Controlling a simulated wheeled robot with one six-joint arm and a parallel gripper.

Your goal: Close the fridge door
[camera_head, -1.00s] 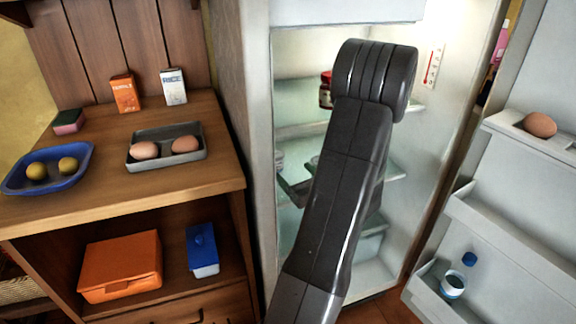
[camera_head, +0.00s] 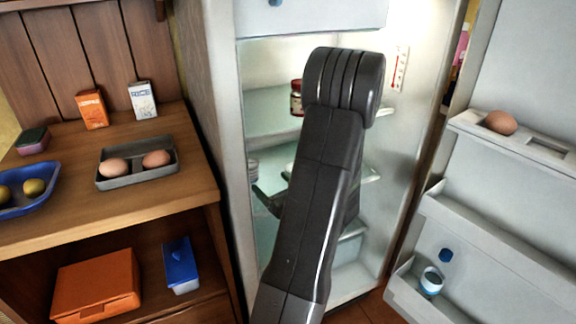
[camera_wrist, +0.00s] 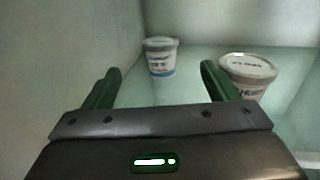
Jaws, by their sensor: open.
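The fridge (camera_head: 222,120) stands open, with its lit shelves showing. Its door (camera_head: 510,190) is swung wide open at the right; its inner side faces me, with an egg (camera_head: 500,123) in the upper rack and a blue-capped bottle (camera_head: 432,281) in the lower one. My arm reaches up in front of the fridge opening and hides part of the shelves. In the wrist view my gripper (camera_wrist: 160,88) is open and empty, its fingers pointing into the fridge towards two white tubs, one (camera_wrist: 161,56) between the fingers further back and one (camera_wrist: 247,72) behind the right finger.
A wooden counter (camera_head: 130,215) at the left bears a grey tray (camera_head: 137,183) with two eggs, a blue bowl (camera_head: 40,206) and two small cartons. An orange box (camera_head: 97,287) and a blue container (camera_head: 181,266) sit on its lower shelf. A red jar (camera_head: 296,98) stands on a fridge shelf.

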